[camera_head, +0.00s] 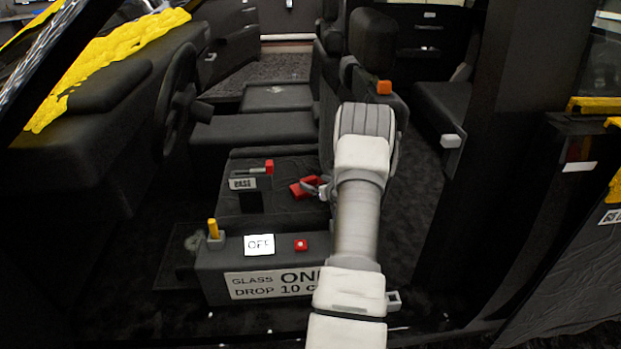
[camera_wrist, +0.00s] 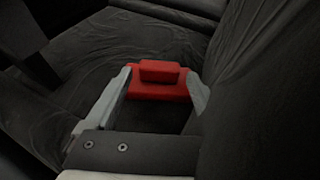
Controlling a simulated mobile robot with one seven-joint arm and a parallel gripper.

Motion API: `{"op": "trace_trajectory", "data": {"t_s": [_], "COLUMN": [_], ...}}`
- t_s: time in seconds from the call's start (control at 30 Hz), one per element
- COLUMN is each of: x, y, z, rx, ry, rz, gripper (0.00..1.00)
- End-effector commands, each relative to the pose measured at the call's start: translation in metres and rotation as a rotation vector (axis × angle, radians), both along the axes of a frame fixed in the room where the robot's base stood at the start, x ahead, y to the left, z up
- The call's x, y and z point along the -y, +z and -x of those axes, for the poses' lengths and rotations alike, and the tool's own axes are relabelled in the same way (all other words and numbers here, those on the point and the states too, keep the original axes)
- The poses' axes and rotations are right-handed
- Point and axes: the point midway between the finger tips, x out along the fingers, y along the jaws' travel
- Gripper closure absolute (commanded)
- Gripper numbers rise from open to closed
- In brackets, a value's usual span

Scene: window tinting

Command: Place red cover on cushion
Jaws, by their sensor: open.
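The red cover (camera_head: 304,187) lies on the dark seat cushion (camera_head: 232,205) in the head view, near the seat's backrest side. In the wrist view the red cover (camera_wrist: 159,80) is a flat red piece with a raised block on top, resting on the wrinkled dark cushion (camera_wrist: 75,75). My gripper (camera_wrist: 163,84) is open, with one pale finger at each side of the cover's near part. I cannot tell whether the fingers touch it. In the head view my gripper (camera_head: 321,188) is partly hidden behind my arm, beside the cover.
A black box (camera_head: 215,262) with an "OFF" panel (camera_head: 259,245), a red button (camera_head: 301,245) and a yellow lever (camera_head: 213,228) stands in front of the seat. A "PASS" device (camera_head: 243,183) with a red knob stands on the cushion's left. The steering wheel (camera_head: 178,100) is farther left.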

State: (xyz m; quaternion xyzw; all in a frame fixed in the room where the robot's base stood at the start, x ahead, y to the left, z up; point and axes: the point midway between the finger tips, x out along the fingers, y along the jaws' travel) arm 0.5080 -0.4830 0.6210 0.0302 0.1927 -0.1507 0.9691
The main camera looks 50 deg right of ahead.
Motion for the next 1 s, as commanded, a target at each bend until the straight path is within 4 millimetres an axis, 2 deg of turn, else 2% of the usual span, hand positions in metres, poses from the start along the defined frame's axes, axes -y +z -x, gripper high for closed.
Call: {"op": "trace_trajectory", "data": {"t_s": [0.1,0.3,0.83,0.93,1.0], "x": [-0.004,-0.007,-0.007,-0.013,-0.026], "y": [0.008,0.009,0.009,0.016,0.028], "z": [0.013,0.021,0.020,0.016,0.008], "rx": [0.000,0.000,0.000,-0.004,-0.013], "ry": [-0.001,0.000,0.002,0.029,0.079], "rz": [-0.001,0.000,0.001,0.017,0.048], "gripper": [0.13,0.13,0.13,0.13,0.13]}}
